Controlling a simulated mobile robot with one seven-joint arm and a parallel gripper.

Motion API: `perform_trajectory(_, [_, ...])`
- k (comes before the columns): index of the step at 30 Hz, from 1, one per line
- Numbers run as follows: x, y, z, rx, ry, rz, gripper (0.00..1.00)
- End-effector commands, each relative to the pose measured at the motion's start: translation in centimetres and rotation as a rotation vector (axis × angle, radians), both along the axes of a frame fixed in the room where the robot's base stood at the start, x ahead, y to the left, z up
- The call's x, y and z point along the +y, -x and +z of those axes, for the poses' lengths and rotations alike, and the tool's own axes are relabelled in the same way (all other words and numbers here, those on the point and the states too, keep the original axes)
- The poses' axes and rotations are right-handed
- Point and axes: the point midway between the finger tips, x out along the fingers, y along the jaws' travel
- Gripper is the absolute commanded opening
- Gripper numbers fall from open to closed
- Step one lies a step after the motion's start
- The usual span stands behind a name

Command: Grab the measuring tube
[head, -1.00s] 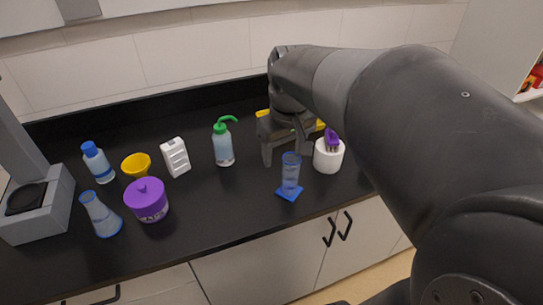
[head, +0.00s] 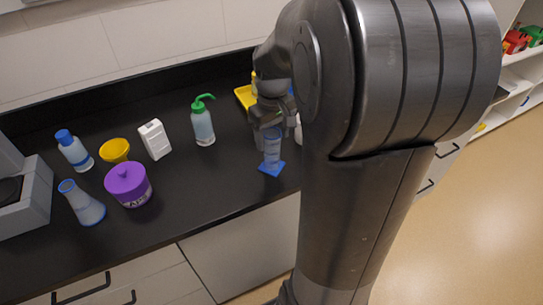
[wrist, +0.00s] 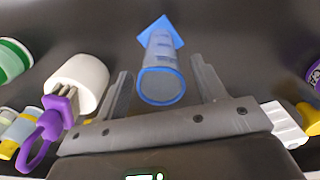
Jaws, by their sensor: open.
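The measuring tube (head: 272,150) is a clear bluish cylinder on a blue square base, standing upright on the black counter near its front edge. In the wrist view the tube (wrist: 161,82) shows its round rim towards the camera, with the blue base beyond. My gripper (head: 270,125) is at the upper part of the tube in the head view. In the wrist view my gripper (wrist: 163,80) is open, one finger on each side of the tube's rim, with a gap visible at both sides.
A white holder (wrist: 82,80) with a purple-handled tool (wrist: 48,125) stands close beside the left finger. A green-capped bottle (head: 203,125), white box (head: 155,140), yellow bowl (head: 115,150), purple-lidded jar (head: 128,184) and flask (head: 82,203) stand further left.

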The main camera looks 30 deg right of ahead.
Motion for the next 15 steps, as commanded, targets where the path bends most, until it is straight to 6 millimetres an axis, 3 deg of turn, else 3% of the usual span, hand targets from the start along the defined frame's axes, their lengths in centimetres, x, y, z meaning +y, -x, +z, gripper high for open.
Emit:
perform_trajectory(6, [0.0, 0.1, -3.4, 0.005, -0.001, 0.000, 0.64])
perform_trajectory(15, [0.0, 0.0, -4.2, 0.001, 0.000, -0.001, 0.64])
